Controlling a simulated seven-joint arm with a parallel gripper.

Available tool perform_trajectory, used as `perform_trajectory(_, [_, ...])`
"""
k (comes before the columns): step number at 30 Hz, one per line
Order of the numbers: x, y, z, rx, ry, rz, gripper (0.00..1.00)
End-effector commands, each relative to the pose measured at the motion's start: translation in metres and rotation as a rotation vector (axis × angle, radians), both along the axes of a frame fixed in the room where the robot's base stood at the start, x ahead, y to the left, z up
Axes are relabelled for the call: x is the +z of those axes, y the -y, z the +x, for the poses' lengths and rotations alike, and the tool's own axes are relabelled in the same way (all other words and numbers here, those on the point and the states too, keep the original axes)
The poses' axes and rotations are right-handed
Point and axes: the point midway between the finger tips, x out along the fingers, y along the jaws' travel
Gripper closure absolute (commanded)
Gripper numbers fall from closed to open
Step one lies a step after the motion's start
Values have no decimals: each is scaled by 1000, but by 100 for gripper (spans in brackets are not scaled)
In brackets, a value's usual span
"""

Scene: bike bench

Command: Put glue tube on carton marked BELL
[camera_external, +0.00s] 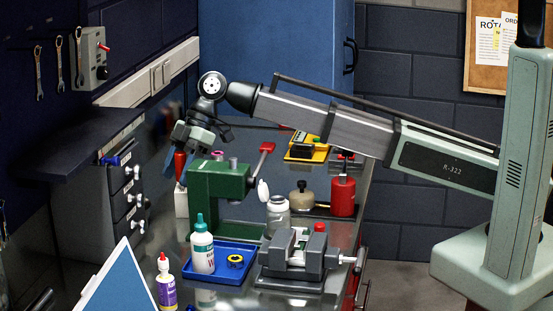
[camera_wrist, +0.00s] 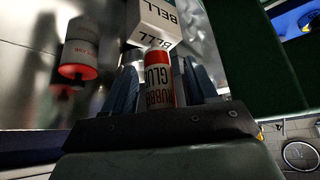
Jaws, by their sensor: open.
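The glue tube (camera_wrist: 159,82), red and white with GLUE lettering, is between the two fingers of my gripper (camera_wrist: 161,66) in the wrist view. The fingers are open, one on each side of it. The white carton marked BELL (camera_wrist: 153,22) is just past the tube's far end. In the external view my gripper (camera_external: 180,171) points down behind the green press, with the red part of the tube (camera_external: 180,163) below it. The white carton (camera_external: 181,204) is directly under the tube. The tube appears to stand on the carton, but I cannot see the contact clearly.
A green press (camera_external: 217,195) stands close right of the carton and hides part of the bench. A grey drawer unit (camera_external: 121,200) is to the left. A blue tray (camera_external: 236,259) with a bottle and a grey vise (camera_external: 297,257) are in front.

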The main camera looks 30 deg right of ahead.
Motion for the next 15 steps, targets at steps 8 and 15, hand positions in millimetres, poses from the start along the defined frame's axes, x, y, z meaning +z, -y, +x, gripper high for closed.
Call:
perform_trajectory(8, [42, 26, 6, -2, 2, 2, 43])
perform_trajectory(15, [75, 47, 11, -1, 1, 1, 43])
